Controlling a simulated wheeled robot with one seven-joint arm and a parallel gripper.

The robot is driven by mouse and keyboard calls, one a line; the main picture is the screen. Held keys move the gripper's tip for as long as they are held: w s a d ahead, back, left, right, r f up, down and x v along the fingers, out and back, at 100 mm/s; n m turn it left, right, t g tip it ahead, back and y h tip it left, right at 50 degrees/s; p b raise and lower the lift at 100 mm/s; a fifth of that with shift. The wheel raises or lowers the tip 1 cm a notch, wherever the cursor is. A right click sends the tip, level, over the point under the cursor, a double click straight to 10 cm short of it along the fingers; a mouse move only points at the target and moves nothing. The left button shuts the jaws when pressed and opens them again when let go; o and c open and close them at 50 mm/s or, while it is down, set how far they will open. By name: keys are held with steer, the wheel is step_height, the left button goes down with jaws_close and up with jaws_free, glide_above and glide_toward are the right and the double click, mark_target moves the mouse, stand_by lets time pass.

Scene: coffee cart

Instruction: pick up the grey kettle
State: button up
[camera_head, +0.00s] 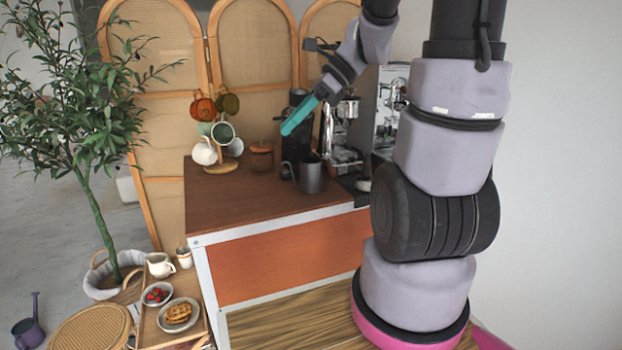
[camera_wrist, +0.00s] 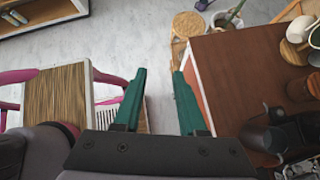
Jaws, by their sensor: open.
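The grey kettle (camera_head: 311,176) seems to be the metallic grey vessel with a dark handle on its left. It stands upright on the brown counter (camera_head: 235,200), near the right end. In the wrist view, a dark rounded vessel (camera_wrist: 262,137) at the lower right may be the kettle, but I cannot tell surely. My gripper (camera_head: 289,128) appears up and left of the kettle in the head view, pointing down-left, with nothing held. The wrist view shows its teal fingers (camera_wrist: 160,72) spread apart over the floor beside the counter's edge.
A coffee machine (camera_head: 388,105) stands at the counter's right. A wooden-lidded jar (camera_head: 262,158) and a mug stand with a white teapot (camera_head: 204,152) stand further left. The counter's front left is clear. A tray with a waffle plate (camera_head: 178,314) sits low at the left.

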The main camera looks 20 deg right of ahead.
steer(key=w+d+f+m+t+y, duration=0.25)
steer(key=w+f+m+y, duration=0.2)
steer(key=w+m, duration=0.55)
steer(key=m+t+h, duration=0.9)
steer(key=m+t, duration=0.5)
steer(key=m, duration=2)
glide_toward(331, 167)
steer(key=shift+g, duration=0.25)
steer(key=x, duration=0.8)
steer(key=shift+w+d+r, duration=0.1)
steer(key=shift+w+r, duration=0.05)
steer(key=shift+w, duration=0.2)
jaws_close()
